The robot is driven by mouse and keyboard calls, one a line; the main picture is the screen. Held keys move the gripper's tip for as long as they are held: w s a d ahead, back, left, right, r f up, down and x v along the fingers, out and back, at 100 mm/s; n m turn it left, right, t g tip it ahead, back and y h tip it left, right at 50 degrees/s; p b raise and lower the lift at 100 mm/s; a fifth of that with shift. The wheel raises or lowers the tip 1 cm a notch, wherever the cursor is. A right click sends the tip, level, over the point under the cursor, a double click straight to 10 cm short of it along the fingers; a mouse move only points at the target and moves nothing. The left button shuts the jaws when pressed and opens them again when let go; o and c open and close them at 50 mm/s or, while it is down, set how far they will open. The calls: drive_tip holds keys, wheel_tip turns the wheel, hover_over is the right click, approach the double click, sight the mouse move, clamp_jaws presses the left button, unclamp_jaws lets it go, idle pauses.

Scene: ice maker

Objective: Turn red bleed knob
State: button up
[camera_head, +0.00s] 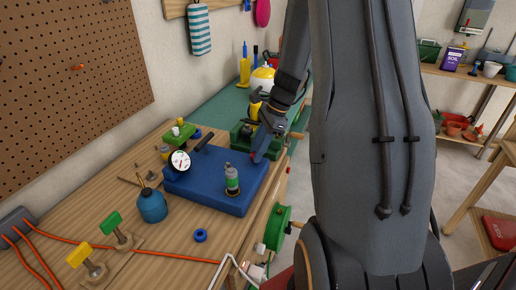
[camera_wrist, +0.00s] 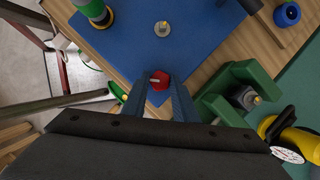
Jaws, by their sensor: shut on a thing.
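The red bleed knob (camera_wrist: 159,80) is a small red knob with a pale pin, at the near edge of a blue block in the wrist view. My gripper (camera_wrist: 160,84) has its two blue-grey fingers on either side of the knob, shut on it. In the head view my gripper (camera_head: 262,148) reaches down to the right far corner of the blue block (camera_head: 205,185), and only a trace of red shows there. The fingers hide part of the knob's sides.
A gauge (camera_head: 180,160) and a green-grey cylinder (camera_head: 232,180) stand on the block. A green bracket (camera_wrist: 222,98) stands close beside my gripper. A blue bottle (camera_head: 152,205), green and yellow handles, and orange cables are on the wooden bench.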

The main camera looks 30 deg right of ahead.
drive_tip(key=n, duration=0.2)
drive_tip(key=n+g, duration=0.1)
drive_tip(key=n, duration=0.1)
drive_tip(key=n+g, duration=0.1)
drive_tip(key=shift+w+n+p, duration=0.25)
drive_tip(key=shift+n+p, duration=0.15)
drive_tip(key=n+g, duration=0.1)
drive_tip(key=n, duration=0.3)
drive_tip(key=shift+w+n+g+h, duration=0.1)
drive_tip(key=shift+n+g+h, duration=0.3)
drive_tip(key=o, duration=1.1)
drive_tip(key=shift+a, duration=0.1)
drive_tip(key=shift+c, duration=0.2)
drive_tip(key=b+v, duration=0.2)
drive_tip(key=v, duration=0.5)
drive_tip(key=shift+w+r, duration=0.2)
drive_tip(key=shift+r, duration=0.15)
